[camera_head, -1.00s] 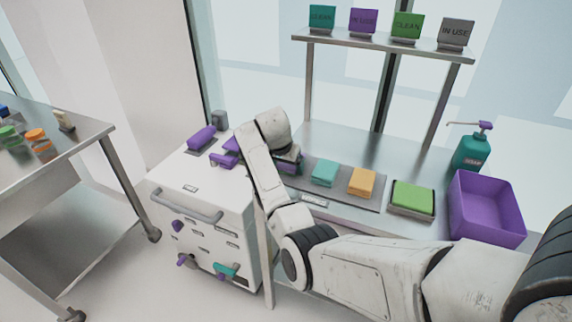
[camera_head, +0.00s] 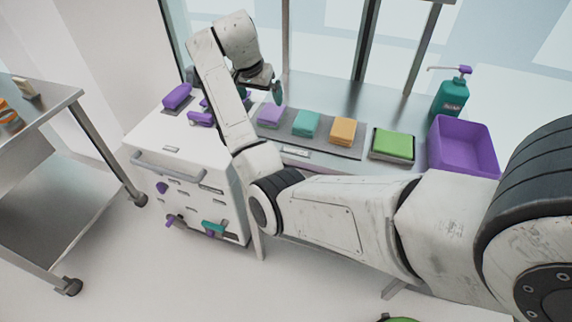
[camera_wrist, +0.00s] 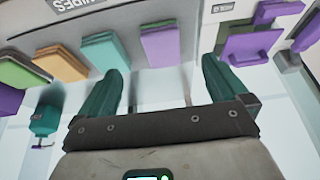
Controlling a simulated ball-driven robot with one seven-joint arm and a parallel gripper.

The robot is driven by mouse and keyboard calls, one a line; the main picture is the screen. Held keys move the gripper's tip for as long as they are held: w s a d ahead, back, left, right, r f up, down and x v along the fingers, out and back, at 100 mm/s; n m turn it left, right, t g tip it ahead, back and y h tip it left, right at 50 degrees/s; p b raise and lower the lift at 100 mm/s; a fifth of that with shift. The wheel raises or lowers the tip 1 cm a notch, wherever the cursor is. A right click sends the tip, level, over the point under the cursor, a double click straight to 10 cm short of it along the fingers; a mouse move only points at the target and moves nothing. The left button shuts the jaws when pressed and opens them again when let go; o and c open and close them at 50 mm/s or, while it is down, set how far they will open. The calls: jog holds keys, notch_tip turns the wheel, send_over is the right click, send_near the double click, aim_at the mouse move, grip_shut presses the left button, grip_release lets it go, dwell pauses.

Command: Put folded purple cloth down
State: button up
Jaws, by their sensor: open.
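The folded purple cloth (camera_head: 270,115) lies flat on the grey mat, at the left end of a row beside a teal cloth (camera_head: 306,124) and an orange cloth (camera_head: 342,131). In the wrist view the purple cloth (camera_wrist: 162,46) shows beyond and between my fingertips, with nothing gripped. My gripper (camera_head: 276,92) is above the cloth, apart from it. In the wrist view its two green fingers (camera_wrist: 163,72) are spread open and empty.
A tray with a green pad (camera_head: 393,144), a purple bin (camera_head: 464,145) and a teal pump bottle (camera_head: 450,98) stand to the right on the metal bench. A white cart (camera_head: 180,150) with purple items is at left. A steel table (camera_head: 70,98) stands far left.

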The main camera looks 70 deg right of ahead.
jog(key=s+a+f+n+y, duration=0.1)
jog(key=s+a+f+n, duration=0.3)
jog(key=a+f, duration=0.5)
jog(key=s+a+f+n+y, duration=0.1)
jog(key=s+a+f+n, duration=0.4)
jog(key=a+f, duration=0.35)
jog(key=s+a+f+n+y, duration=0.1)
jog(key=s+a+f+n, duration=0.1)
jog(key=s+a, duration=0.5)
jog(key=s+a+f+n+y, duration=0.1)
jog(key=s+a+f+n, duration=0.1)
jog(key=s+a+n, duration=0.3)
jog(key=s+a, duration=0.2)
jog(key=s, duration=0.1)
jog(key=shift+s+a+f+n+t, duration=0.15)
jog(key=shift+a+f+n+t, duration=0.1)
jog(key=shift+a+n+t, duration=0.1)
